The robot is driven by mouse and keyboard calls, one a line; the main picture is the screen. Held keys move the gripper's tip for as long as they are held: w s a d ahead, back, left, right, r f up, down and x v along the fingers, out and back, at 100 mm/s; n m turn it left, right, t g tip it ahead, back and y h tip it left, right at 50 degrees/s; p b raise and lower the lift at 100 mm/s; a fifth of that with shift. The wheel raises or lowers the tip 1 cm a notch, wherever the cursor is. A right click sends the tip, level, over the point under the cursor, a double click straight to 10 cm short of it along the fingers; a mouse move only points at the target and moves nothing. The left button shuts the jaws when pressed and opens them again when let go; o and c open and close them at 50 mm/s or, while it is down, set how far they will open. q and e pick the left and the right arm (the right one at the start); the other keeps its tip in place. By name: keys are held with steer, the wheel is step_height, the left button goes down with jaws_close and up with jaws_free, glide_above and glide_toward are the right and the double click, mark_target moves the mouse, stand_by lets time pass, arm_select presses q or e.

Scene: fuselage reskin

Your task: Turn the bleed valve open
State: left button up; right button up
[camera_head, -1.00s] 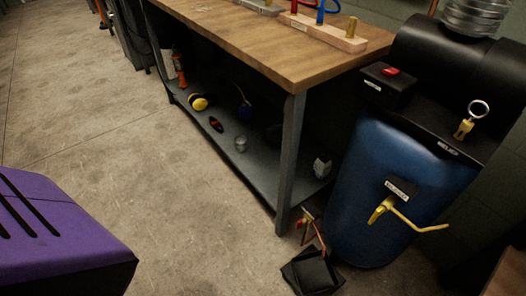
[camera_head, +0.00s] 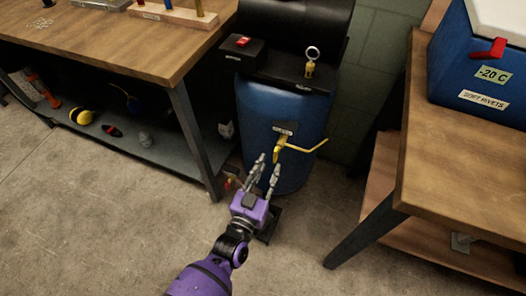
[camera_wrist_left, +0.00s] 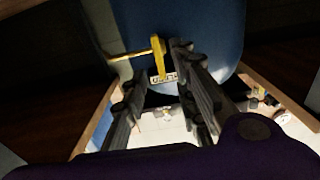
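A yellow lever valve (camera_head: 298,147) sits on the front of a blue compressor tank (camera_head: 262,104), under a small label that I cannot read surely. Its long handle points to the right and slightly up in the head view. My left gripper (camera_head: 268,165) is open and empty, just below and left of the valve, with its fingers pointing at the tank. In the left wrist view the yellow valve (camera_wrist_left: 157,58) lies just beyond the fingertips of my left gripper (camera_wrist_left: 155,66), apparently not touched. My right gripper is not in view.
A black box with a red switch (camera_head: 243,42) and a ring-pull fitting (camera_head: 310,65) are on top of the compressor. A workbench (camera_head: 150,45) stands left, and a table (camera_head: 470,165) with a blue cooler (camera_head: 478,75) stands right. Floor between them is clear.

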mark_target(274, 157)
arm_select(q)
steer(key=x, duration=0.6)
steer(key=shift+w, duration=0.15)
steer(key=shift+c, duration=0.3)
jaws_close()
